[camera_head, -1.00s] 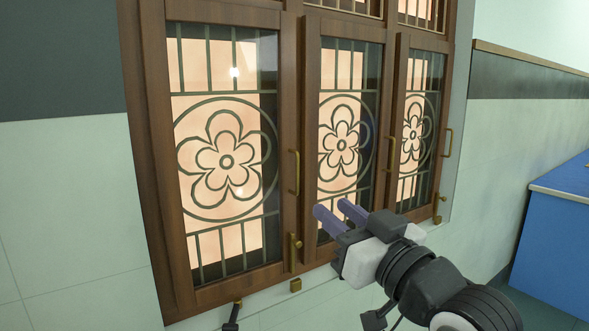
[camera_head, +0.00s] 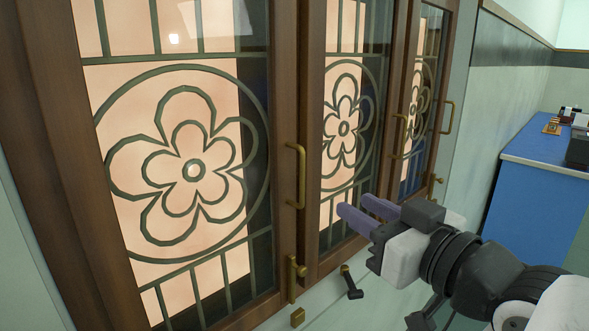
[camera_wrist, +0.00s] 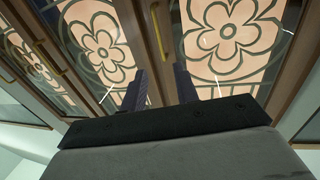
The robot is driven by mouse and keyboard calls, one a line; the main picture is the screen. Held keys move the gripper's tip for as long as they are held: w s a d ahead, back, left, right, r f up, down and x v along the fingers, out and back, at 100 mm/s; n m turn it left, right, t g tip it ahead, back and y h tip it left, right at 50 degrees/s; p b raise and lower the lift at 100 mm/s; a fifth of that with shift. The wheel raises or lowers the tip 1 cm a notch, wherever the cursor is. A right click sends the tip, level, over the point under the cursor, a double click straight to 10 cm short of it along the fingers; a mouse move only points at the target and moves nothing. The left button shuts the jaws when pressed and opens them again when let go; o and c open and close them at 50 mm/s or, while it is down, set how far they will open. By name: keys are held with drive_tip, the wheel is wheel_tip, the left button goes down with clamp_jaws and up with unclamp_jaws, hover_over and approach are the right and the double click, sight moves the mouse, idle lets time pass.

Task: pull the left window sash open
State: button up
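The left window sash (camera_head: 182,170) is a brown wooden frame with a flower-patterned pane, and it looks closed. Its upright brass handle (camera_head: 297,176) is on its right stile. My gripper (camera_head: 356,212) has two purple fingers, spread apart and empty. In the head view the fingers are right of and lower than that handle, over the lower part of the middle sash (camera_head: 343,125); they do not touch the handle. In the wrist view the fingers (camera_wrist: 160,88) stand apart below a brass handle (camera_wrist: 156,34) between two panes; which sash it belongs to is unclear.
A brass latch (camera_head: 292,278) sits at the left sash's lower right corner, with a brass block (camera_head: 298,317) below. A black lever (camera_head: 351,282) sticks out under the middle sash. A blue bench (camera_head: 545,180) with items stands at the right.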

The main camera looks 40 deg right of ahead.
sight(304, 174)
drive_tip(key=w+p, duration=0.1)
drive_tip(key=w, duration=0.3)
drive_tip(key=w+d+p, duration=0.1)
drive_tip(key=w, duration=0.3)
drive_tip(key=w+p, duration=0.1)
drive_tip(key=w, duration=0.4)
drive_tip(key=shift+w+d, duration=0.1)
drive_tip(key=shift+d, duration=0.15)
clamp_jaws()
